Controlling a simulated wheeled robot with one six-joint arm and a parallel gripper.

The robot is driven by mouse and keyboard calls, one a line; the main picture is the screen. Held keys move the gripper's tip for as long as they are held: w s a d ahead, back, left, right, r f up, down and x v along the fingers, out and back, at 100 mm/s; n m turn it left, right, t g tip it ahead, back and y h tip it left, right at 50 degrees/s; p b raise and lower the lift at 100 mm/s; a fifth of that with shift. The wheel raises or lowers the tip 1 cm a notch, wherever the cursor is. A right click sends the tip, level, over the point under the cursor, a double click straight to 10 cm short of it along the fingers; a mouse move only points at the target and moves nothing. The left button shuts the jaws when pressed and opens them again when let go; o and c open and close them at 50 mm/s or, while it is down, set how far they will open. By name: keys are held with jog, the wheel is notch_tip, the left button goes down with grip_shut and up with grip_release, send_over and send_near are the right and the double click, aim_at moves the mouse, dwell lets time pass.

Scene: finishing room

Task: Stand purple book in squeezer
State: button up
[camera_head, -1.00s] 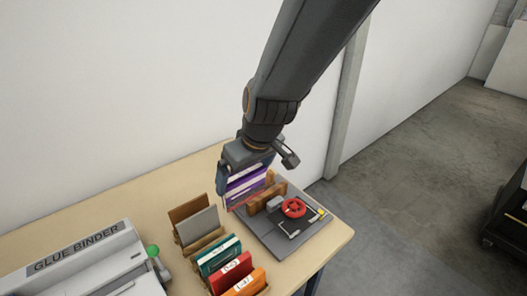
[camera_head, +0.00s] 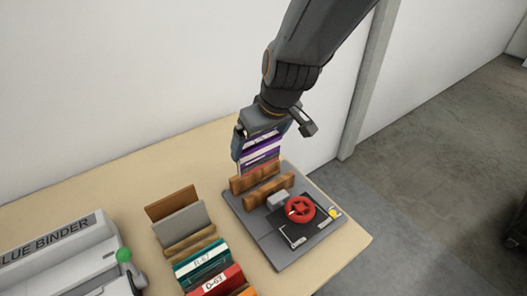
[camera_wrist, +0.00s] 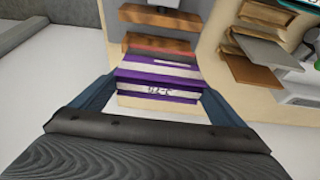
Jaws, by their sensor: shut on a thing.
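The purple book (camera_head: 262,147) with white bands is held upright in my gripper (camera_head: 264,127), which is shut on it from above. In the wrist view the book (camera_wrist: 160,78) sits between the fingers (camera_wrist: 150,98), its label too blurred to read. The squeezer is a dark grey base (camera_head: 285,250) with two wooden jaws and a red handwheel (camera_head: 300,209). The book is at the rear wooden jaw (camera_head: 254,178), which hides its lower edge in the head view. The front jaw (camera_head: 269,190) stands apart, with a gap between them. I cannot tell whether the book touches the rear jaw.
A wooden rack left of the squeezer holds a brown board (camera_head: 172,203), a grey board (camera_head: 182,224), a teal book (camera_head: 202,264) and a red book (camera_head: 216,281). The glue binder (camera_head: 65,260) stands at the far left. The table behind the rack is clear.

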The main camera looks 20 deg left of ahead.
aim_at(261, 166)
jog(key=shift+w+f+b, duration=0.25)
jog(key=shift+f+b, duration=0.35)
jog(key=shift+f, duration=0.1)
jog(key=shift+w+f+b, duration=0.25)
jog(key=shift+f+b, duration=0.4)
jog(key=shift+f, duration=0.1)
jog(key=shift+w+f+b, duration=0.25)
jog(key=shift+f+b, duration=0.35)
jog(key=shift+f, duration=0.1)
jog(key=shift+f, duration=0.1)
notch_tip(261, 166, down, 5)
jog(key=b, duration=0.4)
jog(key=shift+f, duration=0.15)
jog(key=shift+s+b, duration=0.1)
jog(key=shift+b, duration=0.2)
jog(key=shift+f+b, duration=0.55)
jog(key=shift+f, duration=0.1)
jog(key=o, duration=0.8)
jog(key=shift+d, duration=0.1)
jog(key=shift+o, duration=0.2)
jog(key=shift+r, duration=0.1)
jog(key=p+v, duration=0.6)
jog(key=v, duration=0.5)
